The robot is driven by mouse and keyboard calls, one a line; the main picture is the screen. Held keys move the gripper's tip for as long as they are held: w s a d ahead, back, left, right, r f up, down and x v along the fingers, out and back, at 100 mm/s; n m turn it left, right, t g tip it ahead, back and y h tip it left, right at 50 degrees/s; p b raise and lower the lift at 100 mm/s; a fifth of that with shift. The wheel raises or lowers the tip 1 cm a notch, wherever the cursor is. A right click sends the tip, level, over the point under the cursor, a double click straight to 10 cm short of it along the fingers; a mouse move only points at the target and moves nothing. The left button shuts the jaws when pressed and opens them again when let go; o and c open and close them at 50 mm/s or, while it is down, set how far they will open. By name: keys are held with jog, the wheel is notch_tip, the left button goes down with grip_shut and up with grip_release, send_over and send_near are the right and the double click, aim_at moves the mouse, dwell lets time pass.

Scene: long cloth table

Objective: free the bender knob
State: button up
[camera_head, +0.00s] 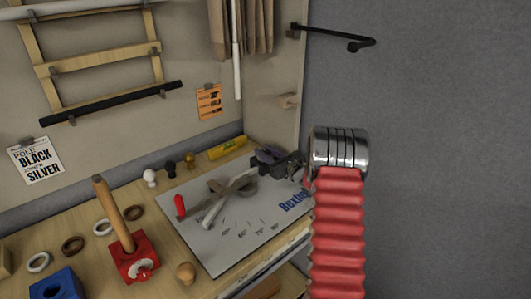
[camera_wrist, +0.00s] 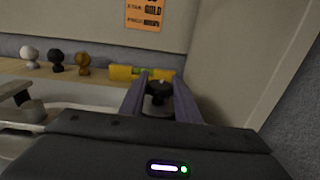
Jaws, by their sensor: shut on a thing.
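The bender is a grey plate (camera_head: 228,242) with angle marks and blue lettering, lying on the bench top. A lever with a red handle (camera_head: 180,206) and pale bars lie across it. My gripper (camera_head: 267,154) is low over the plate's far right corner. In the wrist view its two purple fingers (camera_wrist: 158,86) are closed around a dark knob (camera_wrist: 158,97), taken to be the bender knob. The knob's lower part is hidden by my gripper body, and I cannot tell whether it still sits in its seat. In the head view the knob is hidden.
White, black and brass knobs (camera_head: 189,160) and a yellow level (camera_head: 227,147) stand along the bench's back. A red block with a wooden post (camera_head: 133,257), rings and a blue block (camera_head: 60,285) are left. The panel wall (camera_head: 272,105) is close behind my gripper.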

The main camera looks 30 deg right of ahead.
jog(key=shift+n+y, duration=0.8)
jog(key=shift+y, duration=0.4)
jog(key=o, duration=1)
jog(key=shift+o, duration=0.2)
jog(key=shift+s, duration=0.1)
jog(key=v, duration=1.3)
jog(key=shift+s+d+r, duration=0.1)
jog(key=shift+s+r, duration=0.05)
jog(key=shift+s, duration=0.1)
